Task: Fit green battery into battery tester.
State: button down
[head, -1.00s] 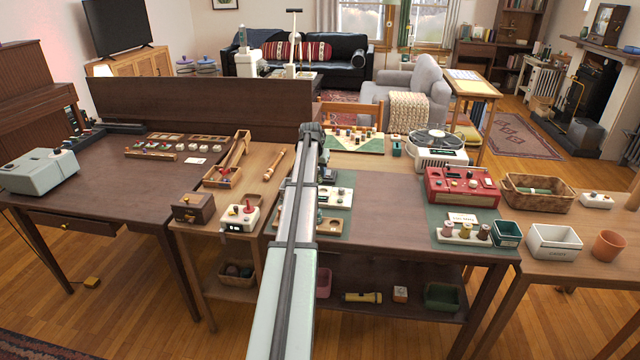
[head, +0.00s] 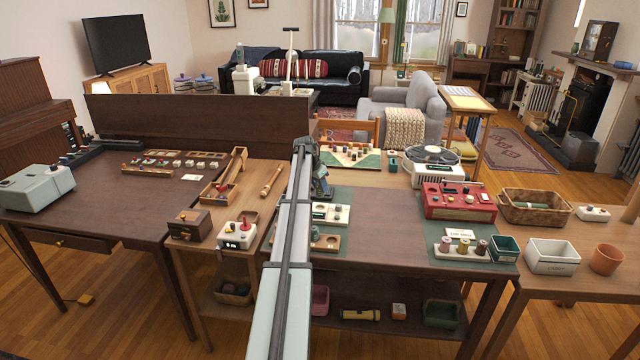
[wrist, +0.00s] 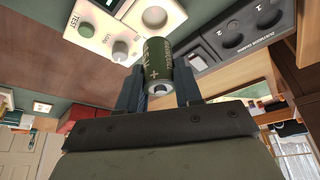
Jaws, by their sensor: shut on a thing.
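The green battery (wrist: 158,62) is held between the two fingers of my gripper (wrist: 157,88), its plus-marked end towards the wrist camera. The cream battery tester (wrist: 98,38) is beyond it in the wrist view, with a "TEST" label, knobs and a round socket (wrist: 154,16) close past the battery's far end. I cannot tell whether battery and tester touch. In the head view the tester (head: 338,215) lies on the green mat, partly behind my arm. My gripper (head: 321,192) shows there just above it, and the battery is not clear.
A dark grey unit with numbered round wells (wrist: 235,38) is beside the tester in the wrist view. A wooden tray with round holes (head: 328,242) lies in front of the tester. A red radio (head: 458,203) and a spool rack (head: 461,250) stand right. The table between is clear.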

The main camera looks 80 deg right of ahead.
aim_at(320, 195)
jog(key=shift+f, duration=2.3)
jog(key=shift+f, duration=0.95)
jog(key=c, duration=0.7)
grip_release()
jog(key=shift+v, duration=3.75)
